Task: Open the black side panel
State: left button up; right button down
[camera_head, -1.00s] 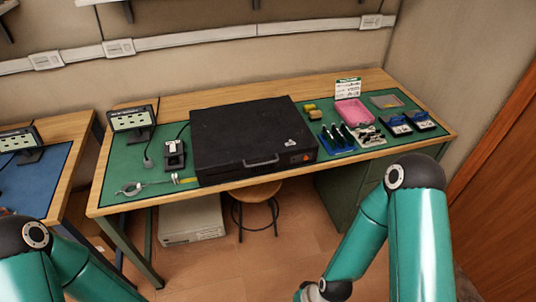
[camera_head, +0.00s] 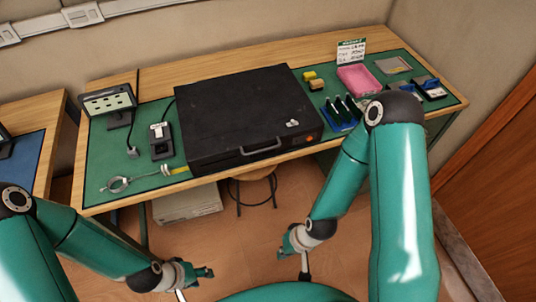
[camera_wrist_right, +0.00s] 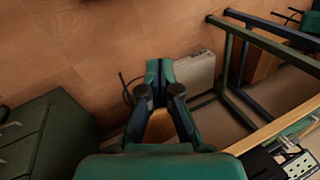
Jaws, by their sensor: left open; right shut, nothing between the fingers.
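The black side panel (camera_head: 240,112) is the top of a flat black box lying on the green mat, closed. Its handle (camera_head: 262,147) is on the edge nearest me, with an orange sticker to its right. My left gripper (camera_head: 198,284) is in the lower part of the head view, open and empty, well in front of the table and apart from the panel. My right gripper (camera_wrist_right: 160,70) is shut and empty, low in front of the table; in the head view it is small and hard to make out. The panel is not identifiable in the right wrist view.
A small display stand (camera_head: 108,102) and a black device (camera_head: 160,140) stand left of the box. A pink tray (camera_head: 357,80) and tools are to its right. A stool (camera_head: 252,187) and a pale box (camera_head: 188,204) are beneath the table. Open floor lies in front.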

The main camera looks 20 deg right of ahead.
jog(key=w+d+r+m+t+h+b, duration=0.25)
jog(key=w+m+t+b, duration=0.25)
jog(key=w+m+b, duration=0.8)
jog(key=w+r+m+t+h+b, duration=0.1)
jog(key=w+r+m+t+b, duration=0.3)
jog(key=m, duration=0.6)
jog(key=r+m+t+b, duration=0.2)
jog(key=r+m, duration=0.4)
jog(key=m, duration=0.4)
jog(key=w+p, duration=0.4)
jog(key=w, duration=0.5)
jog(key=shift+d+f+m, duration=0.25)
jog(key=shift+f+m, duration=0.05)
jog(key=shift+f, duration=0.1)
